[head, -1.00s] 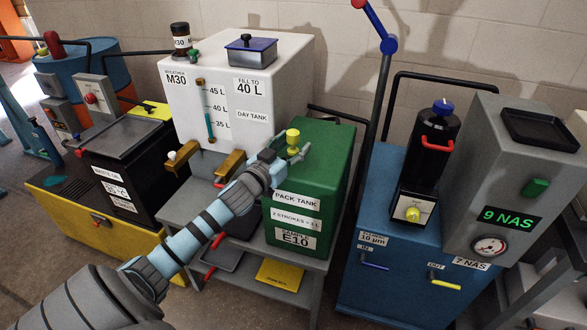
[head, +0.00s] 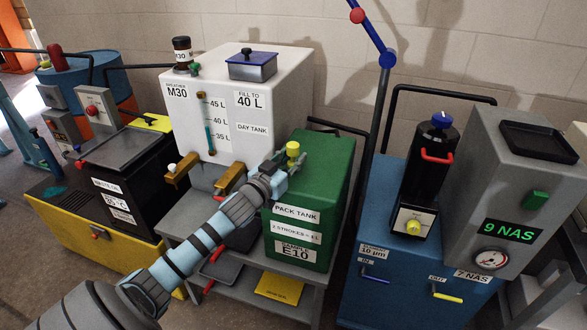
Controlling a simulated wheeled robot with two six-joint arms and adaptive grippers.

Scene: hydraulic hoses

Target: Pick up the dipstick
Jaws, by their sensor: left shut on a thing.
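The dipstick shows as a yellow knob-like handle (head: 293,149) at the top of the green pack tank (head: 340,180) in the middle of the head view. My left gripper (head: 294,163) reaches in from the lower left and is shut on the dipstick just under its yellow top. The handle stands about upright. The rest of the dipstick is hidden by my gripper and the tank, so I cannot tell how far it sits in the tank. My right gripper is not in view.
The white day tank (head: 285,85) stands right behind and left of my left gripper. A blue filter cart (head: 365,215) with a black canister (head: 425,165) stands to the right. A black waste oil box (head: 140,165) is at the left. Space above the green tank is clear.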

